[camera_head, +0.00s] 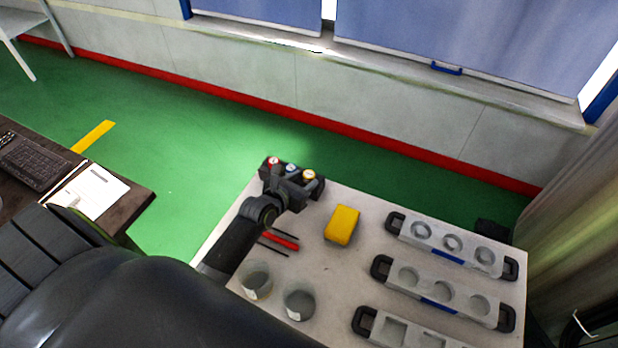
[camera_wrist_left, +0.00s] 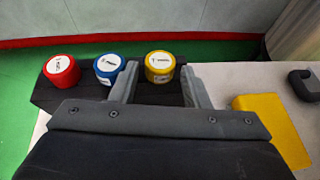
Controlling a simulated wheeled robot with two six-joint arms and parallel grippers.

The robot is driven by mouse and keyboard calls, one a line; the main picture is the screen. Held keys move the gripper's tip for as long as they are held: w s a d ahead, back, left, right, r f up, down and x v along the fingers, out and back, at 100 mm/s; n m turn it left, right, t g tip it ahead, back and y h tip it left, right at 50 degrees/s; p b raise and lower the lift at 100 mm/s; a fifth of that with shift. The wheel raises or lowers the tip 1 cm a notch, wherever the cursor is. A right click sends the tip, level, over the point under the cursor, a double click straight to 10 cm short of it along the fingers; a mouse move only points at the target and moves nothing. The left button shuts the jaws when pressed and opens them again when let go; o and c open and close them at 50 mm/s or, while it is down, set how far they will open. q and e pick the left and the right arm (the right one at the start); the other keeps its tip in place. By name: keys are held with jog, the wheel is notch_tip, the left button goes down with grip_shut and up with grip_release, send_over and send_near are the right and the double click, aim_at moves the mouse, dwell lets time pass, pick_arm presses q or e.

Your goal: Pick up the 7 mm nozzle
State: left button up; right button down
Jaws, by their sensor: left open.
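Three capped nozzles stand in a dark holder at the table's far left corner: red (camera_head: 273,161), blue (camera_head: 291,168) and yellow (camera_head: 309,175). In the left wrist view the red cap (camera_wrist_left: 61,71), blue cap (camera_wrist_left: 109,66) and yellow cap (camera_wrist_left: 159,64) sit left to right. Their white labels are too small to read surely, so I cannot tell which is 7 mm. My left gripper (camera_head: 298,183) is open at the holder; in the wrist view its fingers (camera_wrist_left: 160,86) lie either side of the yellow nozzle, with no visible grip. My right gripper is out of view.
A yellow block (camera_head: 342,225) lies right of the gripper. Three grey moulds with black handles (camera_head: 443,240) fill the table's right. Two cups (camera_head: 299,301) and red and dark sticks (camera_head: 281,239) lie near my left arm. A dark desk (camera_head: 133,203) stands at left.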

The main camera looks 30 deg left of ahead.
pick_arm(q)
jog(key=shift+w+f, duration=0.25)
jog(key=shift+w, duration=0.3)
jog(key=shift+c, duration=0.2)
jog(key=c, duration=0.7)
jog(key=shift+r, duration=0.1)
